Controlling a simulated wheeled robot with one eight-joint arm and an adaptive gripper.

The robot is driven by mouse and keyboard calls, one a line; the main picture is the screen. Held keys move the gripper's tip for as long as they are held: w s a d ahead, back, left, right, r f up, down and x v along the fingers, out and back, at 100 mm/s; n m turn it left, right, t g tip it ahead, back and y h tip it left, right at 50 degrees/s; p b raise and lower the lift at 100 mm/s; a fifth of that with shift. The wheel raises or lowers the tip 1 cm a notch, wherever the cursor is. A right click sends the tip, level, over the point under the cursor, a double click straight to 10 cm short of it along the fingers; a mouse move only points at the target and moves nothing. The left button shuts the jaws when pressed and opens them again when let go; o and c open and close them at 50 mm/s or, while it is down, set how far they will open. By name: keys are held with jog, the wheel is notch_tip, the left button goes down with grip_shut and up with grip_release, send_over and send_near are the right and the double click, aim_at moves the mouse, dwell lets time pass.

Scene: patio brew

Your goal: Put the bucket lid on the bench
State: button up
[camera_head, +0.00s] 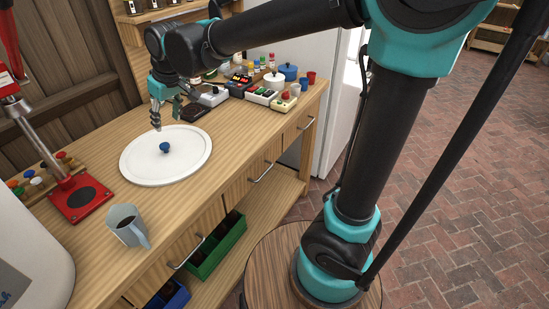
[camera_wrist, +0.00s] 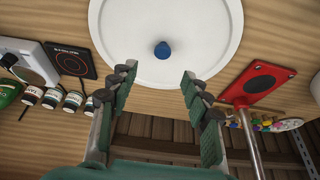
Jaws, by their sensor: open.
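The bucket lid (camera_head: 145,166) is a round white disc with a small blue knob (camera_head: 165,147) at its centre. It lies flat on the wooden bench (camera_head: 225,147). In the wrist view the lid (camera_wrist: 205,25) fills the top middle, with its blue knob (camera_wrist: 162,50) showing beyond my fingertips. My gripper (camera_head: 157,113) is above the lid's far edge in the head view. Its fingers are apart and nothing is between them; the wrist view shows both fingertips (camera_wrist: 158,72) spread on either side of the knob's line. The gripper is apart from the knob.
A red-based press (camera_head: 82,197) and a grey jug (camera_head: 128,226) stand left of the lid. Small devices, bottles and a blue pot (camera_head: 288,72) crowd the bench's far right end. Bare bench lies right of the lid. Green (camera_head: 217,246) and blue bins sit below.

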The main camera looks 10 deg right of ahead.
jog(key=d+f+m, duration=0.1)
jog(key=d+f, duration=0.2)
jog(key=d, duration=0.4)
jog(key=d+f+m+h, duration=0.1)
jog(key=d+f+m, duration=0.1)
jog(key=d, duration=0.6)
jog(key=d+f+m+t, duration=0.1)
jog(key=d+f, duration=0.3)
jog(key=d, duration=0.3)
jog(key=shift+w+d+m+h, duration=0.1)
jog(key=shift+d+m+h, duration=0.2)
jog(key=shift+d+m, duration=0.1)
jog(key=s+d+f+m+h, duration=0.1)
jog(key=s+d+f+m, duration=0.1)
jog(key=s+d+f, duration=0.3)
jog(key=s+d+f+m, duration=0.3)
jog(key=s+d, duration=0.3)
jog(key=d, duration=0.5)
jog(key=shift+d+f+h, duration=0.15)
jog(key=shift+f+h, duration=0.25)
jog(key=shift+f, duration=0.5)
